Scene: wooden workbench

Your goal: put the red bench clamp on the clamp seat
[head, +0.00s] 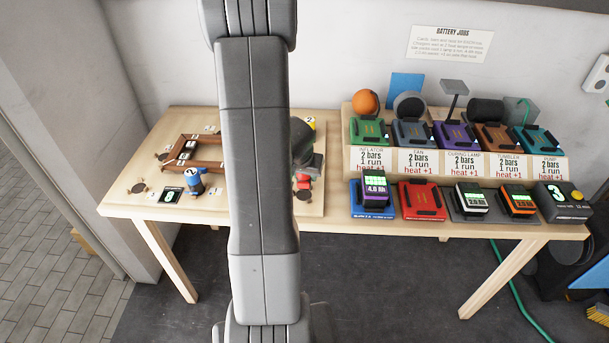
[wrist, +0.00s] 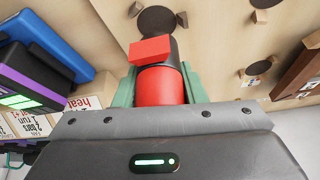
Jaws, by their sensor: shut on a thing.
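The red bench clamp (wrist: 160,84) is between the two green fingers of my gripper (wrist: 158,76), shut on it in the wrist view. It has a red body, a red block at its end and a dark part beside it. In the head view my gripper (head: 306,172) is at the right of the wooden board, partly behind my arm, with the red clamp (head: 303,183) showing below it. A dark round disc (wrist: 158,20) lies just beyond the clamp; another disc (wrist: 256,68) is to the right. I cannot tell which is the clamp seat, or whether the clamp touches the board.
A brown wooden frame (head: 181,165), a blue piece marked 1 (head: 194,184) and a small display (head: 170,195) are on the board's left. A yellow piece marked 2 (head: 311,122) is behind my gripper. Batteries and chargers (head: 422,200) fill the bench's right side.

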